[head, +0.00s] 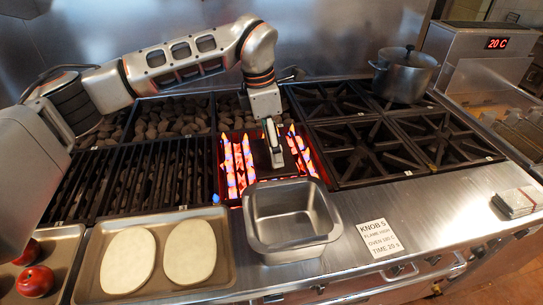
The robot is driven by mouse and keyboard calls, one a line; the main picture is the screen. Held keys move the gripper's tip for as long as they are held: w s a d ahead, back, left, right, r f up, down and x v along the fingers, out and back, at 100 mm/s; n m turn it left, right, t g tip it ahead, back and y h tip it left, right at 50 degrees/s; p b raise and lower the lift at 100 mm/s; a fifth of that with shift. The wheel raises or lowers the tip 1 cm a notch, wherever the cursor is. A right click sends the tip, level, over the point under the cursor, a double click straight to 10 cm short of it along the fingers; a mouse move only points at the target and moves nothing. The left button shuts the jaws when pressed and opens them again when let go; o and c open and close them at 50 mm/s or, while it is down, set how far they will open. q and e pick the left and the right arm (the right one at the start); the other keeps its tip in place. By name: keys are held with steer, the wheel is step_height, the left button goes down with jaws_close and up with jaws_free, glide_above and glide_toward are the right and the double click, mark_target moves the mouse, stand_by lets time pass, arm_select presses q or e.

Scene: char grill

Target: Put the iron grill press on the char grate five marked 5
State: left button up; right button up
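My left arm comes in from the left and bends down over the grill. Its gripper (275,157) is low over a grate with glowing orange coals (232,170). A dark flat plate, apparently the iron grill press (259,154), lies under and beside the fingers on this glowing section. The fingers show nearly side-on, so I cannot tell whether they are closed on its handle. Small number tags on the grill's front edge are too small to read, so I cannot confirm the mark 5. My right gripper is not in view.
A metal pan (291,245) stands in front of the glowing grate. A lidded pot (403,75) stands on the right burners (372,150). A sign (381,239) lies right of the pan.

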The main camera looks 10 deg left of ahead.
mark_target(265, 156)
arm_select(q)
steer(key=shift+w+f, duration=0.1)
steer(key=shift+f, duration=2.35)
steer(key=shift+f, duration=0.1)
steer(key=o, duration=2)
steer(key=shift+f, duration=0.15)
steer(key=shift+c, duration=0.2)
step_height(265, 156, up, 12)
steer(key=a, duration=0.1)
steer(key=shift+s+a, duration=0.3)
steer(key=shift+s, duration=0.1)
